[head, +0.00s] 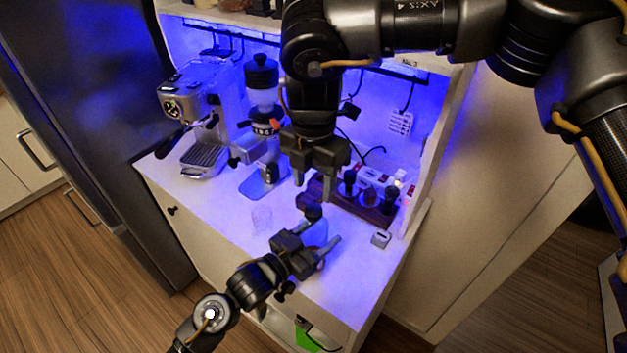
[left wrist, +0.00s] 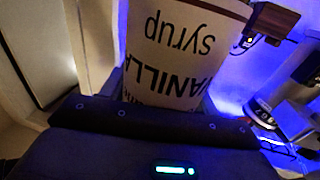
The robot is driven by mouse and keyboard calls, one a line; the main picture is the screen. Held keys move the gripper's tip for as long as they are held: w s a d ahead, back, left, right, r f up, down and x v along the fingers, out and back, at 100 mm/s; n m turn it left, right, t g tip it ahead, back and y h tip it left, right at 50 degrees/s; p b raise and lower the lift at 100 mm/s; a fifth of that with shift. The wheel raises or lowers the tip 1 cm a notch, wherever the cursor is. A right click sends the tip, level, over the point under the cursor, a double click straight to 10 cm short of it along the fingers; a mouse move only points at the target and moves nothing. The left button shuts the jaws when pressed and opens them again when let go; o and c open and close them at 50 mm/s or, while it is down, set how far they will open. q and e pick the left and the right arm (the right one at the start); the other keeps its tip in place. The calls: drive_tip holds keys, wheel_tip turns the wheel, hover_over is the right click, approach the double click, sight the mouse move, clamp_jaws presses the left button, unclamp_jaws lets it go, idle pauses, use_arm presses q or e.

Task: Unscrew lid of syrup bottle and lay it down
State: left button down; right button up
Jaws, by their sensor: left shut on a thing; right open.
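The syrup bottle (head: 316,233) stands near the front of the white counter, partly hidden by my left gripper. Its dark lid (head: 313,213) is on top. My left gripper (head: 320,240) comes from the front left and is shut around the bottle's body. In the left wrist view the bottle's label (left wrist: 185,45) reads "Vanilla Syrup" upside down, close to the gripper. My right gripper (head: 315,186) points down from above. It is open, with its fingertips a little above the lid in the picture; whether they touch it I cannot tell.
The espresso machine (head: 203,120) and grinder (head: 262,110) stand further back left. A dark wooden holder with tools (head: 365,211) and a small grey box (head: 380,238) are at right. Bare counter (head: 345,275) lies front right.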

sight(314, 208)
wheel_tip(314, 208, down, 7)
drive_tip(key=shift+f, duration=0.2)
drive_tip(key=shift+c, duration=0.4)
drive_tip(key=c, duration=0.9)
drive_tip(key=shift+n, duration=0.3)
drive_tip(key=o, duration=1.1)
drive_tip(key=shift+r, duration=0.1)
